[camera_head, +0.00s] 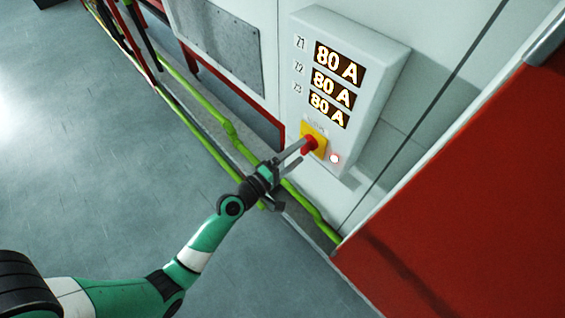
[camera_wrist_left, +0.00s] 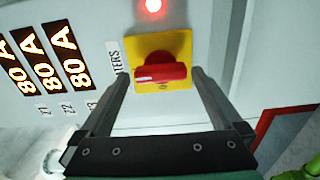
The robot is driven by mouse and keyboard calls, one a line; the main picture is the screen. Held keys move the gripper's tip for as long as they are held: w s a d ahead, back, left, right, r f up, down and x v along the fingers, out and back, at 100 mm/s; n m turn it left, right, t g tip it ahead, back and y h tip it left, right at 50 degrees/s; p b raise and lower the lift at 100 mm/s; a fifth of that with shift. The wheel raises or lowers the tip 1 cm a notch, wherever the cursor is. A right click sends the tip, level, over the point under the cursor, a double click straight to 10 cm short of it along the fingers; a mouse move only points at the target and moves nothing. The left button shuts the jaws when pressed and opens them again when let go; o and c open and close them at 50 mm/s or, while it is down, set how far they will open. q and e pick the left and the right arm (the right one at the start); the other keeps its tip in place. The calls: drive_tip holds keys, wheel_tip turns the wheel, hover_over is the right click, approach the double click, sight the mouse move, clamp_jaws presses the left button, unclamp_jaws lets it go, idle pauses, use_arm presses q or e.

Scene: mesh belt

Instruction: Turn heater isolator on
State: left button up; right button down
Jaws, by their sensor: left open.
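The heater isolator is a red rotary handle (camera_wrist_left: 160,74) on a yellow square plate (camera_wrist_left: 178,45), low on a pale control box. In the left wrist view the handle lies across the picture, square to the lettering lines. The head view also shows the red handle (camera_head: 309,145) and the yellow plate (camera_head: 319,135). My left gripper (camera_head: 302,151) is at the isolator. Its jaws (camera_wrist_left: 160,76) are open, one finger on each side of the handle, with small gaps visible. I cannot tell how deep the fingertips reach. My right gripper is not in view.
The control box (camera_head: 379,50) has three lit displays (camera_head: 332,85) reading 80 A. A red lamp (camera_head: 334,158) glows beside the isolator. A red panel (camera_head: 470,200) stands at right. Green cables (camera_head: 230,128) run along the machine's foot. The grey floor (camera_head: 100,150) at left is clear.

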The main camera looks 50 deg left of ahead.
use_arm(q)
drive_tip(key=s+b, duration=0.1)
drive_tip(key=s, duration=0.8)
drive_tip(key=shift+s+d, duration=0.15)
drive_tip(key=shift+d, duration=0.25)
drive_tip(key=shift+d, duration=0.1)
